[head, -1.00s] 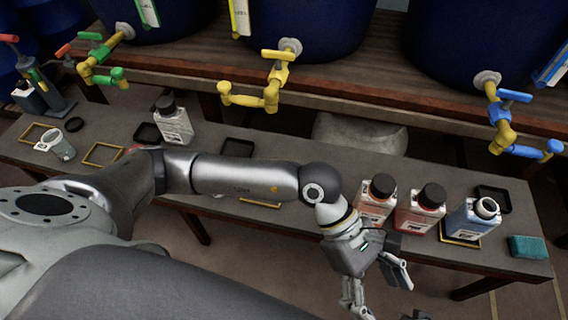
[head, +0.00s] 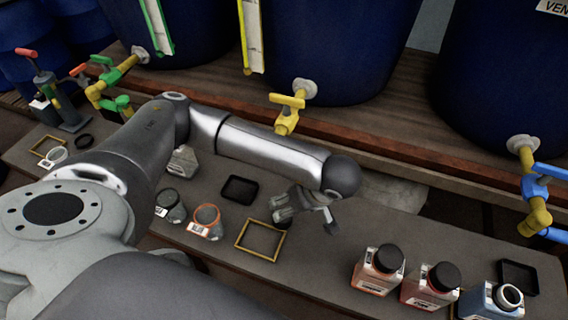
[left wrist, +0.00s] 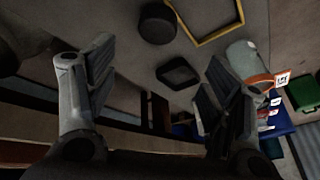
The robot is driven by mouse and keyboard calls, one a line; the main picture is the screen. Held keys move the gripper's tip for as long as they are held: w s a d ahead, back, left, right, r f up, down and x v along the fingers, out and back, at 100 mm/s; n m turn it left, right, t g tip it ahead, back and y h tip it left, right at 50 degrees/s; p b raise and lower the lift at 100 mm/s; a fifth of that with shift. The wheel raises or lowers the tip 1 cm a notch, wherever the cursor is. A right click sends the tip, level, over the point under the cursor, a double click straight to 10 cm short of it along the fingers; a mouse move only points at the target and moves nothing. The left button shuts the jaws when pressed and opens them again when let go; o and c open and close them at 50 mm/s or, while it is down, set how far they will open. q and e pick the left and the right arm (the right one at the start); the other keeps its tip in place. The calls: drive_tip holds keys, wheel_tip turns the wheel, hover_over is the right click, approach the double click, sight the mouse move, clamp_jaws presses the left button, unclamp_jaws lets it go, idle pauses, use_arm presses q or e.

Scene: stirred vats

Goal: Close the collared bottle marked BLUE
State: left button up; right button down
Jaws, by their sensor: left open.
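An open bottle with blue contents and a white collar around its bare mouth (head: 492,300) stands at the lower right in the head view, cut by the frame edge. Its label is too small to read. My left gripper (head: 308,208) is over the table middle, well left of that bottle, beside a yellow square frame (head: 262,240). In the left wrist view the gripper (left wrist: 155,95) is open, with nothing between its fingers. A black round cap (left wrist: 157,22) lies beyond the fingers, near the yellow frame (left wrist: 238,8). My right gripper is not in view.
Two capped reddish bottles (head: 380,268) (head: 430,285) stand left of the blue one. Black trays (head: 240,189) (head: 518,277) lie on the table. An orange-rimmed jar (head: 206,221) and a grey jar (head: 170,204) stand left. Vats with yellow (head: 288,112) and blue (head: 535,186) taps overhang behind.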

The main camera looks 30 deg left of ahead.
use_arm(q)
hover_over(287, 220)
drive_tip(key=shift+f+b, duration=0.4)
drive_tip(key=shift+f, duration=2.2)
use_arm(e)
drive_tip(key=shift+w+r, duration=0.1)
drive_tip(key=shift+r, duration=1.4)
use_arm(q)
drive_tip(key=shift+d, duration=0.1)
drive_tip(key=shift+f, duration=0.4)
drive_tip(key=b+x, duration=0.1)
drive_tip(key=x, duration=0.3)
drive_tip(key=shift+w+f, duration=0.15)
drive_tip(key=shift+f, duration=0.15)
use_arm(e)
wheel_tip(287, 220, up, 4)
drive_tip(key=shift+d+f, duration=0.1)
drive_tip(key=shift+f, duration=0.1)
use_arm(q)
drive_tip(key=shift+d, duration=0.1)
drive_tip(key=c, duration=0.9)
